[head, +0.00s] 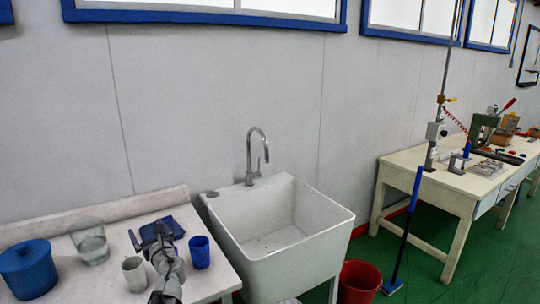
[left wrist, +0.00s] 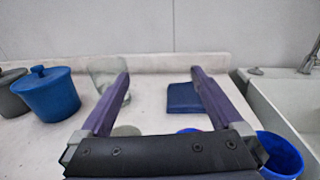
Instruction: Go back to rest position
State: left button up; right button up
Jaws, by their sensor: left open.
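My left gripper (head: 150,238) is over the white counter (head: 112,231) left of the sink. In the left wrist view its two purple fingers (left wrist: 158,92) are spread apart with nothing between them. A grey cup (head: 134,274) stands left of the gripper and a blue cup (head: 199,252) stands right of it, both apart from the fingers. A folded blue cloth or pad (head: 168,227) lies behind the gripper, partly hidden by it. My right gripper is not seen in either view.
A blue lidded pot (head: 28,270) and a clear glass jar (head: 93,249) stand on the left. A white sink (head: 272,252) with a tall tap (head: 256,155) adjoins the counter. A red bucket (head: 359,282) and a workbench (head: 445,187) with tools are on the right.

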pick_arm(q)
jog(key=d+r+m+t+h+p, duration=0.1)
jog(key=d+r+m+h+p, duration=0.1)
jog(key=d, duration=0.7)
jog(key=w+d+r+m+t+h+p, duration=0.1)
jog(key=d+r+h, duration=0.1)
jog(key=d, duration=0.8)
jog(key=shift+w+d+m+t+h+p, duration=0.15)
jog(key=shift+d+m+t+h+p, duration=0.05)
jog(key=shift+m+t+h+p, duration=0.25)
